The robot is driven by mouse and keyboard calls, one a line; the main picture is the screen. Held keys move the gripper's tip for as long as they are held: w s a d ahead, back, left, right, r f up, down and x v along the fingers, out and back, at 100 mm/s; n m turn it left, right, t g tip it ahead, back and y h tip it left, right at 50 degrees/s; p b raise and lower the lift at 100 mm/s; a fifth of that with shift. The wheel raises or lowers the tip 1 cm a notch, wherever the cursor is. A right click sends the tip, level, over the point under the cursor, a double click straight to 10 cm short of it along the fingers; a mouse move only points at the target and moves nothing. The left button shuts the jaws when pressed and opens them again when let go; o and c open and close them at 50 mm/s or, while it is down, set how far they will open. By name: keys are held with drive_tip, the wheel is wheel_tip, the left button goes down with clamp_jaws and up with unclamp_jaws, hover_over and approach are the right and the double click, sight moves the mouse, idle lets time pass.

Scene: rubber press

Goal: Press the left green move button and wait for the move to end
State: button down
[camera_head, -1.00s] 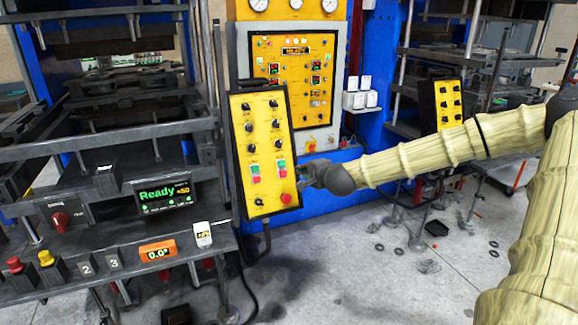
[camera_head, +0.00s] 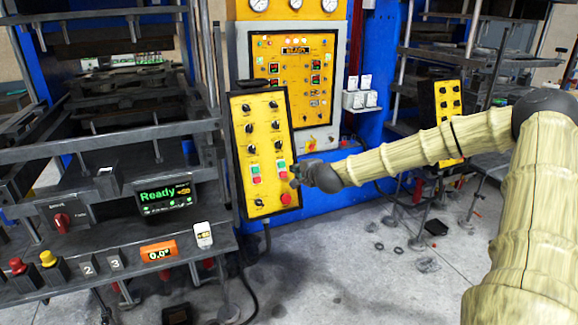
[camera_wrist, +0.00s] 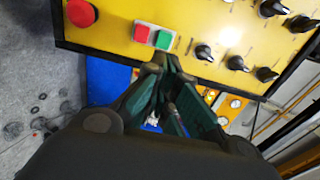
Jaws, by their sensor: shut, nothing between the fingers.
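The yellow control panel (camera_head: 262,140) stands tilted in the middle of the head view. Its left green button (camera_head: 255,169) sits above a red one in the left pair. A right green button (camera_head: 281,163) sits above another red button. My gripper (camera_head: 294,177) is at the panel's right edge beside the right pair, shut and empty. In the wrist view its fingertips (camera_wrist: 163,67) lie just below one red button and one green button (camera_wrist: 163,39), apparently the right pair. The left pair is outside the wrist view. Contact with the panel cannot be told.
A red mushroom button (camera_head: 286,198) is low on the panel, with black knobs (camera_head: 274,104) above. The press (camera_head: 110,165) at left has a display (camera_head: 165,197) reading "Ready". A yellow cabinet (camera_head: 292,80) stands behind.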

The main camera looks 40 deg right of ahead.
sight(282, 165)
drive_tip(key=p+x, duration=0.2)
drive_tip(key=x, duration=0.6)
drive_tip(key=shift+w+p, duration=0.3)
drive_tip(key=shift+p, duration=0.05)
idle(0.3)
drive_tip(key=shift+w+f+b, duration=0.15)
drive_tip(key=shift+f+b, duration=0.1)
drive_tip(key=shift+b, duration=0.05)
